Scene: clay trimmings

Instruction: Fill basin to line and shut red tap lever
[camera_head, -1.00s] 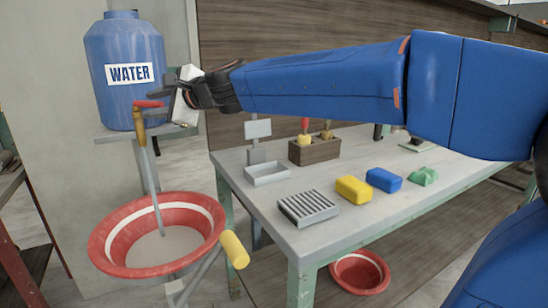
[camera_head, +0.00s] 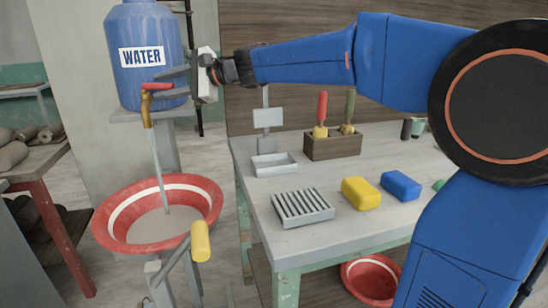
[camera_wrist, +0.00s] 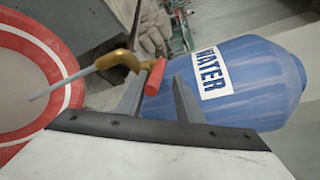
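A red basin (camera_head: 108,235) with a white band inside stands below the tap. A thin stream runs from the brass tap (camera_head: 147,112) into the greyish water (camera_head: 160,228). The water surface lies below the white band, with red wall showing between. The red lever (camera_head: 157,86) sits on top of the tap and points right. The blue WATER barrel (camera_head: 150,30) is behind it. My gripper (camera_head: 168,83) is at the lever; its two fingers are apart. In the wrist view the lever (camera_wrist: 155,77) shows between the fingertips (camera_wrist: 157,86); contact is unclear.
The workbench (camera_head: 350,225) at right holds a slatted rack (camera_head: 302,207), a yellow block (camera_head: 361,193), a blue block (camera_head: 401,186) and a wooden tool box (camera_head: 332,145). A yellow-handled bar (camera_head: 201,241) stands before the basin. Another red basin (camera_head: 372,280) is under the bench.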

